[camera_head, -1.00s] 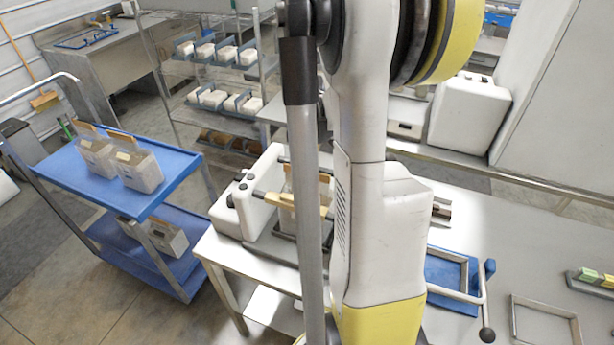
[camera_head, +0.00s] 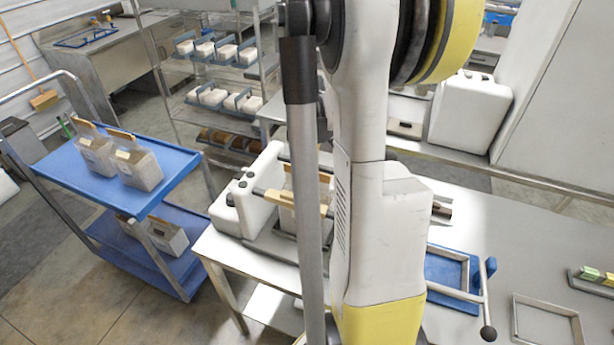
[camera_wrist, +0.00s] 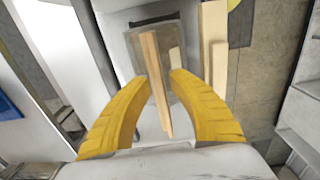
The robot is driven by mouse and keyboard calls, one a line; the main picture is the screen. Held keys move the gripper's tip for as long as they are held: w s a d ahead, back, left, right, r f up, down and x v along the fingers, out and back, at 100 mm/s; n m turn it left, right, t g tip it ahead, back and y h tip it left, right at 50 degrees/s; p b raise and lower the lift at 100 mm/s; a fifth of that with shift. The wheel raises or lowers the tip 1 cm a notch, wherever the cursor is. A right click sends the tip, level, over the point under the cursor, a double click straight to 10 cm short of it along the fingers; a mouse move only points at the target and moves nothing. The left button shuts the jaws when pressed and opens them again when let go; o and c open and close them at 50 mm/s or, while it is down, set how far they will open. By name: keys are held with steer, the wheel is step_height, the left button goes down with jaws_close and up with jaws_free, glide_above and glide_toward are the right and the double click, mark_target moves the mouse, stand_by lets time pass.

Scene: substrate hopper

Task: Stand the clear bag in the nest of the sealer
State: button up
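The clear bag (camera_wrist: 172,36) stands at the sealer, with a wooden strip (camera_wrist: 155,85) along its top. In the wrist view the strip lies between the two yellow fingers of my gripper (camera_wrist: 158,84), with a gap on each side. My gripper is open around the strip. The white sealer (camera_head: 248,207) sits at the left end of the steel table in the head view. The bag's lower part (camera_head: 288,219) shows there beside the sealer's bar, partly hidden by my arm. Whether its base is fully down in the nest is hidden.
A blue cart (camera_head: 66,172) at left carries more bags with wooden strips. A blue fixture with a metal frame (camera_head: 449,270) and an empty metal frame (camera_head: 548,322) lie right of my arm. Shelves with white packs (camera_head: 215,97) stand behind.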

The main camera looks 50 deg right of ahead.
steer(key=shift+r, duration=0.1)
step_height(320, 180, up, 12)
steer(key=shift+a+f, duration=0.1)
stand_by(0.5)
steer(key=shift+a, duration=0.15)
